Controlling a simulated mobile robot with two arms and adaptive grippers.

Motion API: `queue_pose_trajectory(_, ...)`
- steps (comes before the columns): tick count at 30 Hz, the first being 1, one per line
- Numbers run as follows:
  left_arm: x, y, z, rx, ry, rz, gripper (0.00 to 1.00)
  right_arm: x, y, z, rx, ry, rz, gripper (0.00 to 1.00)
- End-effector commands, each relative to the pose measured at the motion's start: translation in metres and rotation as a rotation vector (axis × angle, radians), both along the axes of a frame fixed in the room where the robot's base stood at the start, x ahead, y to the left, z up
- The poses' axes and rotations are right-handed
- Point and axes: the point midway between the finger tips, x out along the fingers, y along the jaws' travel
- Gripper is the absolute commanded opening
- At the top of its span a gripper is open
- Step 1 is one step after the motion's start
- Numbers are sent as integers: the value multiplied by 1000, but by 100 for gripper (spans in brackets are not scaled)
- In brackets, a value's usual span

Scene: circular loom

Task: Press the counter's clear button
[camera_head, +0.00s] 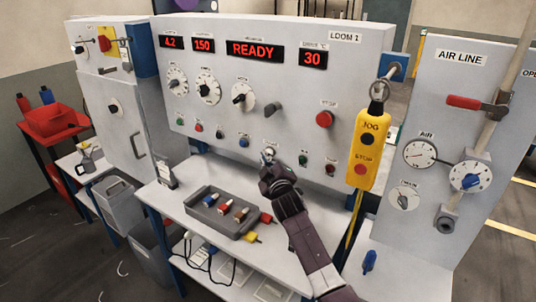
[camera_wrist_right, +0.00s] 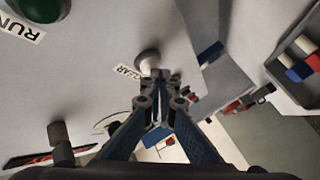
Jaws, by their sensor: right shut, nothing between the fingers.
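The clear button is a white round knob (camera_wrist_right: 148,60) on the grey loom panel, with a CLEAR label (camera_wrist_right: 126,70) beside it in the right wrist view. In the head view a small white button (camera_head: 271,149) shows at the tip of my right gripper (camera_head: 267,158). My right gripper is shut and empty, and in the right wrist view its fingertips (camera_wrist_right: 160,76) are right at the button and overlap its edge. I cannot tell whether they touch it. My left gripper is not in view.
A green button (camera_wrist_right: 42,6) with a RUN label is nearby on the panel. A grey tray (camera_head: 205,220) with several coloured pieces lies on the shelf below. A yellow JOG pendant (camera_head: 367,150) hangs to the right. The panel display (camera_head: 255,50) reads READY.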

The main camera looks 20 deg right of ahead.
Motion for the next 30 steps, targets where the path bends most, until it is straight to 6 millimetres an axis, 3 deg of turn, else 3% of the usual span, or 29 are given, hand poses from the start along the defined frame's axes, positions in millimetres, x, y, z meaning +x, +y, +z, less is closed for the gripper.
queue_pose_trajectory(19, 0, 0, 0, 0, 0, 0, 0, 3, -4, 1, 0, -1, -1, 0)
queue_pose_trajectory(30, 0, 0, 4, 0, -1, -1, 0, -7, 8, 0, 1, 1, -1, 0)
